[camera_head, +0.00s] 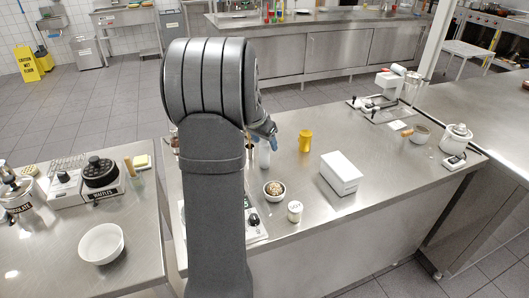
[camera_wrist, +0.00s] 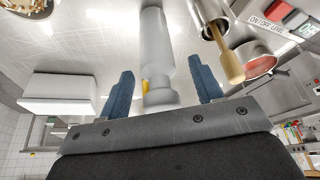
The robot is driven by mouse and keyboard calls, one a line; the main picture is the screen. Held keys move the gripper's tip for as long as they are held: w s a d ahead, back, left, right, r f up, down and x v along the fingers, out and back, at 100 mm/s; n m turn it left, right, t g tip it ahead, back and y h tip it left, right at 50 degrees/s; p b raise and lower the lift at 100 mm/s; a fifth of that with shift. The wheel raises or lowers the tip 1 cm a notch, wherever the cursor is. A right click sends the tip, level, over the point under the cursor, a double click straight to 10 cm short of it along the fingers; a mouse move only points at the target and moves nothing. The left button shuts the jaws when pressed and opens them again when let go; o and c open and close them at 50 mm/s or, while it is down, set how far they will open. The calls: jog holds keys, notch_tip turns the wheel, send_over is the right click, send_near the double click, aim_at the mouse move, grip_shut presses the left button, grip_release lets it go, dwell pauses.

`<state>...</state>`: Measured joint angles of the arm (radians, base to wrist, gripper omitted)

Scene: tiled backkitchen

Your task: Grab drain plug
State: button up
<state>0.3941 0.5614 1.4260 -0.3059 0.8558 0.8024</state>
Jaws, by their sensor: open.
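I cannot make out a drain plug for certain in either view. My gripper (camera_head: 268,130) is over the middle steel counter, largely hidden behind my arm in the head view. In the wrist view its two blue fingers (camera_wrist: 164,92) stand apart. A pale, bottle-shaped object (camera_wrist: 154,50) shows between them, with clear gaps to both fingers. The pale bottle (camera_head: 264,152) also shows just under the gripper in the head view. A bit of yellow (camera_wrist: 145,87) peeks out beside it in the wrist view.
On the middle counter (camera_head: 375,195) are a yellow container (camera_head: 305,140), a white box (camera_head: 341,172), a filled bowl (camera_head: 274,190) and a white jar (camera_head: 295,211). In the wrist view, a wooden-handled tool (camera_wrist: 230,62) stands near the right finger.

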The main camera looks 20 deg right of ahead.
jog(key=shift+x, duration=0.95)
jog(key=shift+c, duration=0.2)
jog(key=c, duration=1.1)
jog(key=shift+o, duration=0.2)
